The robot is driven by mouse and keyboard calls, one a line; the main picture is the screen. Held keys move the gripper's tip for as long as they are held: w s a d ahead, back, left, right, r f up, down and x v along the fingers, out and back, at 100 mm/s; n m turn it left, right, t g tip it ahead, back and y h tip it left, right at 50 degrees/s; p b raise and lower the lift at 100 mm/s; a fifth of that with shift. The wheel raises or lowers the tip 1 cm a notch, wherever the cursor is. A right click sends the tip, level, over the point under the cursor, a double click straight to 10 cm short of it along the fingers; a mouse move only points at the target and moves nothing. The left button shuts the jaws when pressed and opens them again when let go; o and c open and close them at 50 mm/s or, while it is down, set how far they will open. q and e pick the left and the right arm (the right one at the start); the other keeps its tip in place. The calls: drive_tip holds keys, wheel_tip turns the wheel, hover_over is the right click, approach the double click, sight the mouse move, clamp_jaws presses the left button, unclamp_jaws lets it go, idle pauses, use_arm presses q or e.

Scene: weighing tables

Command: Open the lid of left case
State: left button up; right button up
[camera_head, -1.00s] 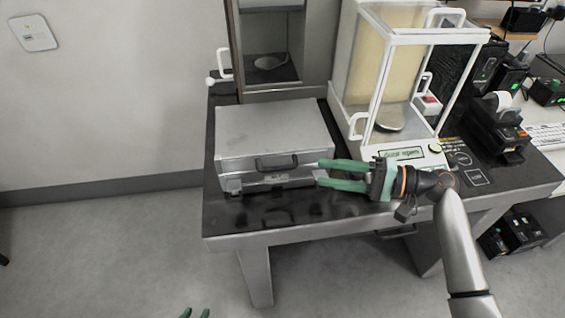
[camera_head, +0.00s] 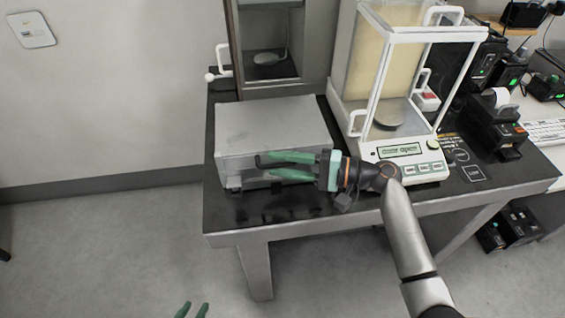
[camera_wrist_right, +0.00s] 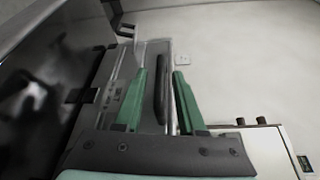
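The left case (camera_head: 268,122) is a grey metal box, lid closed, on the left part of the dark table. My right gripper (camera_head: 265,166) is at the front of the case, fingers pointing left and spread apart. It covers the case's front handle in the head view. In the right wrist view, the dark handle (camera_wrist_right: 161,95) lies between the open fingers of that gripper (camera_wrist_right: 160,73), with gaps visible. Contact is not visible.
A glass-walled balance (camera_head: 405,150) stands right of the case. Behind the case is a taller grey cabinet (camera_head: 310,70) with a window. A black printer (camera_head: 495,122) stands further right. The dark table's (camera_head: 225,215) front strip and the floor on the left are clear.

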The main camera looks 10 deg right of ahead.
clamp_jaws()
idle(1.2)
